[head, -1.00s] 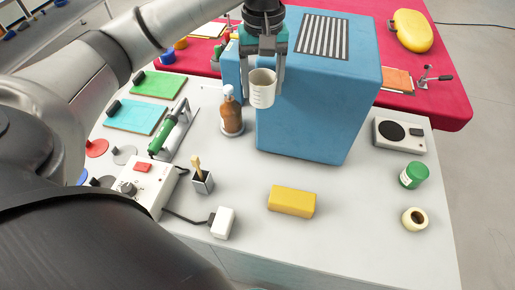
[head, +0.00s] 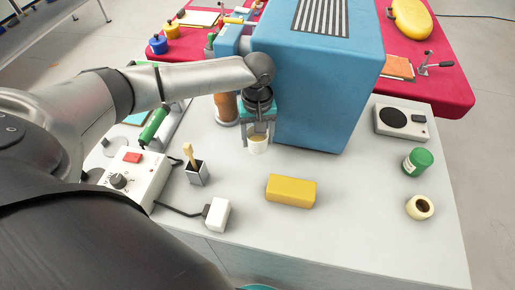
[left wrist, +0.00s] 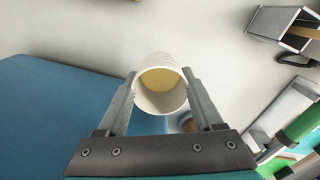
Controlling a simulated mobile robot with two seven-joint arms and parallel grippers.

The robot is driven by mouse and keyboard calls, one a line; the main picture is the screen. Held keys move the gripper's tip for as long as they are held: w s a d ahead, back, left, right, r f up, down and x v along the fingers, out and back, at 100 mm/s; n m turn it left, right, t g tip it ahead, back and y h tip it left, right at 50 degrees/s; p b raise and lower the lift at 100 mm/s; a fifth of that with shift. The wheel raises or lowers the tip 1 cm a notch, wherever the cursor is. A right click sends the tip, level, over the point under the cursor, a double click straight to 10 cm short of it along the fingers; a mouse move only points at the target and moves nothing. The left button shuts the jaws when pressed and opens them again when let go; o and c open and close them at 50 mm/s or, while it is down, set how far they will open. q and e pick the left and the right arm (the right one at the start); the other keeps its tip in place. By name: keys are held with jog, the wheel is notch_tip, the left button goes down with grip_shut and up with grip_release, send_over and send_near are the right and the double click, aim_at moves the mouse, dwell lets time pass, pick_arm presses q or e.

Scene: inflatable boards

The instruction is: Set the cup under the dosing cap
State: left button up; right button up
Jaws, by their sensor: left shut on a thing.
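My left gripper (head: 258,138) is shut on the white cup (head: 258,147) and holds it upright or nearly so, just in front of the blue box. In the left wrist view the cup (left wrist: 160,98) sits between both fingers (left wrist: 160,92), and its inside looks yellowish toward the bottom. The brown bottle (head: 226,110) stands just behind and left of the cup. Its upper part and any dosing cap are hidden by my left arm. I cannot tell whether the cup touches the table. My right gripper is not in view.
The large blue box (head: 330,85) stands close on the right of the gripper. A yellow block (head: 291,191) lies in front of the cup. A brush holder (head: 196,173) and a control box (head: 138,177) are at left. The table is clear between the yellow block and the scale (head: 402,122).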

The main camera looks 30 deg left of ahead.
aim_at(258, 148)
pick_arm(q)
jog(key=shift+f+b, duration=0.55)
jog(key=shift+f, duration=1.75)
jog(key=o, duration=1.4)
jog(key=shift+f, duration=0.15)
jog(key=shift+c, duration=0.2)
